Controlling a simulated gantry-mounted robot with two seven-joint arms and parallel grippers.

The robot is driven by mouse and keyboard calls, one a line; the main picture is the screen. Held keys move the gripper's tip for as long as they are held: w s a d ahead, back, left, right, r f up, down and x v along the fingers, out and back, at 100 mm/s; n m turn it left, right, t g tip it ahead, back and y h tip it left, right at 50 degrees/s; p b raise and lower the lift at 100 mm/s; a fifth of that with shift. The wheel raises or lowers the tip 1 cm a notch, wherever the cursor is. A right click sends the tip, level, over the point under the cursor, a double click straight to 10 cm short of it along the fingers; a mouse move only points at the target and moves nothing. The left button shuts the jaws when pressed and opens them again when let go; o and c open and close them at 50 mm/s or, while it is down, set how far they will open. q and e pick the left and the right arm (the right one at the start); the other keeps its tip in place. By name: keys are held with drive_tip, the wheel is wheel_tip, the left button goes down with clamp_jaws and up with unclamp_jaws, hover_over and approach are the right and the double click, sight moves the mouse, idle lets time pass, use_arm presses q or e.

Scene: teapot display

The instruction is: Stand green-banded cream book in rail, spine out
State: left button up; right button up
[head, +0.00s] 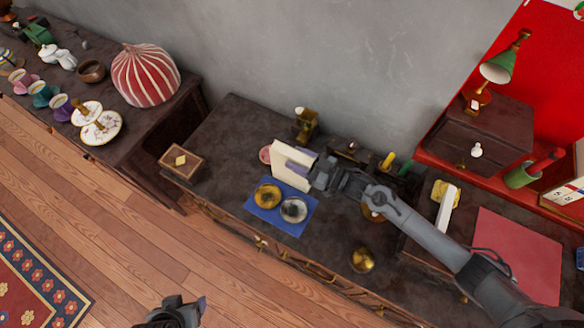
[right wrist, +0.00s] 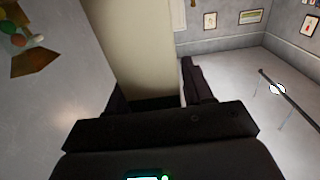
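A cream book (head: 290,172) is at my right gripper (head: 312,172) in the head view, over the dark cabinet top behind a blue mat. In the right wrist view the cream slab (right wrist: 139,45) fills the space between the two dark fingers (right wrist: 160,95), so the gripper is shut on it. No green band shows, and I cannot tell which way the spine faces. A dark fixture (head: 350,150) is partly hidden behind my right arm; I cannot tell if it is the rail. My left gripper (head: 196,308) is at the bottom edge, partly cut off.
The blue mat (head: 259,217) carries a gold and a silver round piece. A wooden box (head: 181,162) stands left, a brass figure (head: 305,124) behind, and a brass pot (head: 363,260) at the front. A green lamp (head: 499,68) stands right.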

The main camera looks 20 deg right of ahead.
clamp_jaws()
idle(1.0)
drive_tip(key=shift+r, duration=0.1)
